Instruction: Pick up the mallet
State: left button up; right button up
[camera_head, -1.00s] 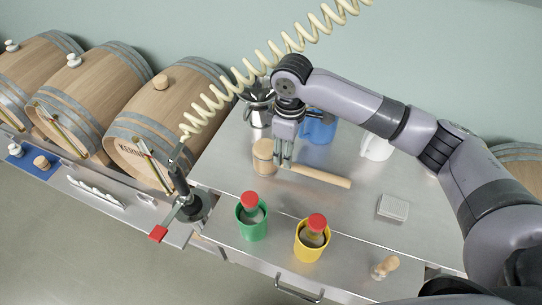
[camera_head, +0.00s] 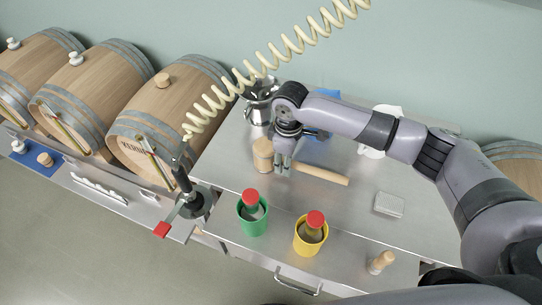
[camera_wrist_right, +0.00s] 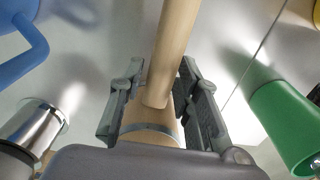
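The wooden mallet lies on the steel table, its round head (camera_head: 262,154) at the left and its pale handle (camera_head: 322,174) pointing right. My right gripper (camera_head: 281,170) is over the mallet where the handle meets the head. In the right wrist view, the handle (camera_wrist_right: 174,45) runs up between the fingers (camera_wrist_right: 160,80), and part of the head (camera_wrist_right: 150,134) shows below. The fingers stand on both sides of the handle with visible gaps, so the gripper is open. Whether they touch the head is unclear. My left gripper is not in view.
A green cup (camera_head: 252,222) and a yellow cup (camera_head: 309,245) hold red-capped bottles in front of the mallet. A metal jug (camera_head: 259,108), a partly hidden blue jug (camera_head: 318,150) and a white jug (camera_head: 372,150) stand behind. A coiled hose (camera_head: 270,62) hangs above.

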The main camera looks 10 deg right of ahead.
grip_shut()
dwell(0.5)
jog(key=shift+w+r, duration=0.1)
jog(key=shift+w, duration=0.1)
